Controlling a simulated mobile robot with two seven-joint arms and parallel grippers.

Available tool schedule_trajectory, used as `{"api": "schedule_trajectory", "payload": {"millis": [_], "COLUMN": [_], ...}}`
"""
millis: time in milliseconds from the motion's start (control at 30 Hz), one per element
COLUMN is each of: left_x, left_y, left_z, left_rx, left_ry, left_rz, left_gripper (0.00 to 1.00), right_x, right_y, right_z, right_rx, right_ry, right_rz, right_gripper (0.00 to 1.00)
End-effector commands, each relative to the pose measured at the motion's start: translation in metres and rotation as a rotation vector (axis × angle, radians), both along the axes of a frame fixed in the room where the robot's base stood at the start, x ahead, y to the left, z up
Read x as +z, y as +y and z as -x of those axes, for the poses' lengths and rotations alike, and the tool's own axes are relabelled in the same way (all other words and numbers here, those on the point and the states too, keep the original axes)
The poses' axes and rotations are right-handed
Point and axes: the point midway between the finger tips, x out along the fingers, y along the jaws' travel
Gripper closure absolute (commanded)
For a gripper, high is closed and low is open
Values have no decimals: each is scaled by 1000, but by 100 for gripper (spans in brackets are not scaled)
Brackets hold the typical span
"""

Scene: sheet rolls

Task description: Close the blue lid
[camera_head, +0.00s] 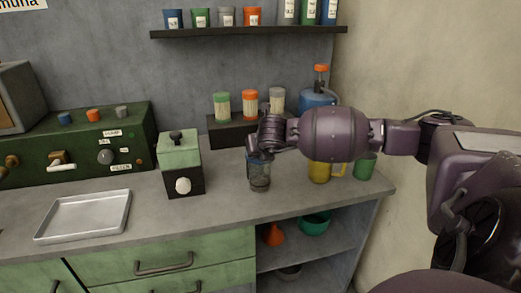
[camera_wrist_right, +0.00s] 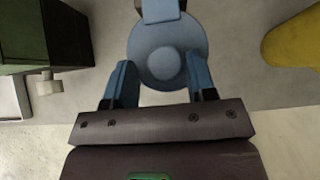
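A dark, see-through jar (camera_head: 260,178) stands on the counter near its front edge, with a bit of blue at its top. My right gripper (camera_head: 257,157) is at the jar's top and hides much of the lid in the head view. In the right wrist view, the round blue lid (camera_wrist_right: 168,57) with a raised middle shows beyond the fingers. My right gripper (camera_wrist_right: 160,88) is open, one finger on each side of the lid's near part. I cannot tell whether the fingers touch it, or how far the lid is closed. My left gripper is not in view.
A green and black box (camera_head: 182,165) stands left of the jar, and a yellow mug (camera_head: 319,172) and green cup (camera_head: 365,166) to the right. A metal tray (camera_head: 85,215) lies at the left. Several lidded containers stand behind. The counter in front of the jar is narrow.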

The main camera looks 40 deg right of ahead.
Motion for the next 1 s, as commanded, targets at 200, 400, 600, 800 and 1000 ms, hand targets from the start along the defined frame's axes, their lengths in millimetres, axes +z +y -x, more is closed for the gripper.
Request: {"api": "schedule_trajectory", "payload": {"millis": [200,400,600,800,1000], "left_x": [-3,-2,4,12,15], "left_y": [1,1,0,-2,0], "left_z": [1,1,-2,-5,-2], "left_rx": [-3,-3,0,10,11], "left_ry": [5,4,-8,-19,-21], "left_rz": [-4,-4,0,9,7], "left_gripper": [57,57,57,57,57], "right_x": [-13,-12,2,34,60], "right_y": [-3,-4,3,16,29], "right_z": [5,5,14,35,55], "right_rx": [-12,-13,-10,-4,-3], "right_ry": [27,27,23,10,4], "right_rz": [1,1,2,4,4], "right_gripper": [42,42,42,42,42]}}
